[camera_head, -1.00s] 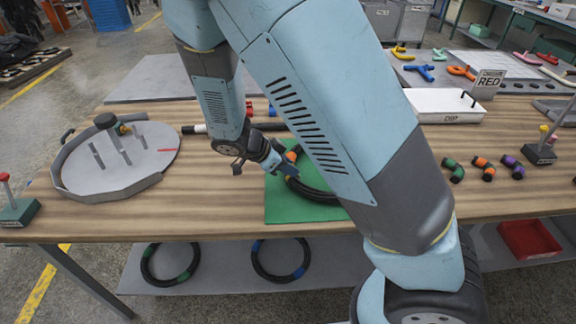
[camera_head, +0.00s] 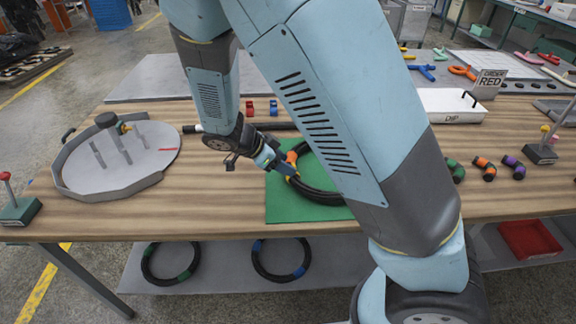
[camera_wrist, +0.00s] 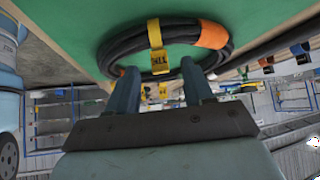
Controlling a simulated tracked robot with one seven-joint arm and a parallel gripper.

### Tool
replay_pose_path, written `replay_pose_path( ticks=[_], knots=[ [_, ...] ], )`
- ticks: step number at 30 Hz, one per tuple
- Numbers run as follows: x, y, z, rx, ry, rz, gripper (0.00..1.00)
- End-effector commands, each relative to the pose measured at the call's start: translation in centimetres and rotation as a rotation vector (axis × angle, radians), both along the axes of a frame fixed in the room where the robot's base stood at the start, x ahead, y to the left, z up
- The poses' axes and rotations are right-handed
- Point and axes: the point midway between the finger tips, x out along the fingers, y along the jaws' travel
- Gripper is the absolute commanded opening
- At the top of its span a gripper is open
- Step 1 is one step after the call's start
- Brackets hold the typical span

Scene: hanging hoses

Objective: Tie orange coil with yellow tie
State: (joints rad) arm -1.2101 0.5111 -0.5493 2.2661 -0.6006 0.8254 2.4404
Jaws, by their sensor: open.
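The black hose coil with an orange band lies on a green mat (camera_head: 285,208). In the head view my arm hides part of the coil (camera_head: 318,193); its orange band (camera_head: 291,157) shows beside my gripper (camera_head: 284,170). In the wrist view the coil (camera_wrist: 185,34) shows its orange band (camera_wrist: 213,35) at the right. The yellow tie (camera_wrist: 154,33) lies across the coil's hoses, with its lettered tag (camera_wrist: 159,62) at the near edge. My gripper (camera_wrist: 160,88) is open, its fingers apart on either side of the tag. Whether the tie closes underneath is hidden.
A grey round tray with posts (camera_head: 118,160) stands at the left. Red (camera_head: 250,108) and blue (camera_head: 273,107) pieces lie behind the mat. A white DIP tray (camera_head: 447,106) and an ORDER RED sign (camera_head: 489,83) stand at the right.

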Motion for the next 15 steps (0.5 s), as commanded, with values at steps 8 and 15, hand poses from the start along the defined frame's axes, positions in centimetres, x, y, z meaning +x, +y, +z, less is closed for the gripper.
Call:
replay_pose_path(
  ticks=[8,15],
  knots=[
    [-1.1,3.7,4.1,0.003,-0.001,0.001,0.51],
    [-1.9,6.2,6.9,0.001,0.000,0.001,0.51]
  ],
)
